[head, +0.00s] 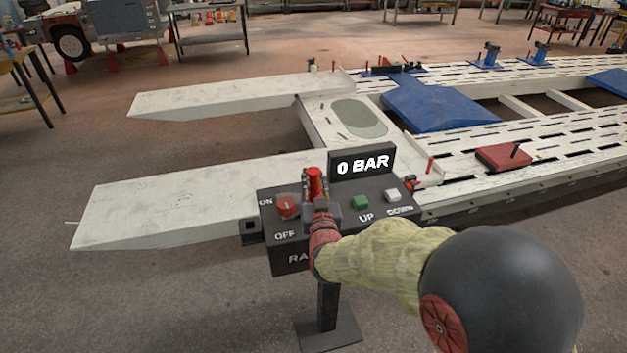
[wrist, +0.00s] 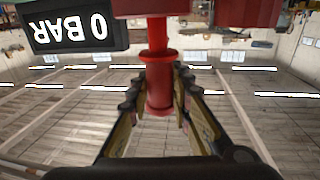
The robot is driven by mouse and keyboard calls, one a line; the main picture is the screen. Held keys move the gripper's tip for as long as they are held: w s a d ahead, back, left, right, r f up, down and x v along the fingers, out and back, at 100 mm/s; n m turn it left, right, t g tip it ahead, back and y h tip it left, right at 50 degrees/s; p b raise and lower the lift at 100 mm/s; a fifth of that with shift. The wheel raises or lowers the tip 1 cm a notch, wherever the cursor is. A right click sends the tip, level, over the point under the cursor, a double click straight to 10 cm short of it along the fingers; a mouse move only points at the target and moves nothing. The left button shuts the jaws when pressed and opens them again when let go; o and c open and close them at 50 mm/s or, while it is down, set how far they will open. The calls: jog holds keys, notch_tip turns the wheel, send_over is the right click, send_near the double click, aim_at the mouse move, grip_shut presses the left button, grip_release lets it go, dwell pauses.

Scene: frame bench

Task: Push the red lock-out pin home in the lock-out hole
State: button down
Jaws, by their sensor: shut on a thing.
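The red lock-out pin (head: 315,183) stands roughly upright above the dark control box, just right of the round red ON/OFF knob (head: 287,207). My gripper (head: 317,196) is shut on it. In the wrist view the pin (wrist: 158,85) sits between my two fingers (wrist: 158,95), with a collar above them and a narrower part running up to a dark red block (wrist: 150,7) at the picture's top edge. I cannot tell what that block is. I cannot make out the lock-out hole, nor whether the pin is in it.
The control box (head: 290,257) stands on a post and carries a "0 BAR" display (head: 362,165), a green UP button (head: 360,202) and a white DOWN button (head: 392,195). A black bracket (head: 250,230) juts from its left end. The pale frame bench (head: 190,195) lies close behind.

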aim_at(314, 192)
jog(key=shift+f+b, duration=1.45)
jog(key=shift+f, duration=0.05)
jog(key=c, duration=1.5)
grip_release()
jog(key=shift+c, duration=0.2)
jog(key=s+d, duration=0.1)
jog(key=s, duration=1.1)
jog(key=shift+d, duration=0.25)
jog(key=shift+w, duration=0.1)
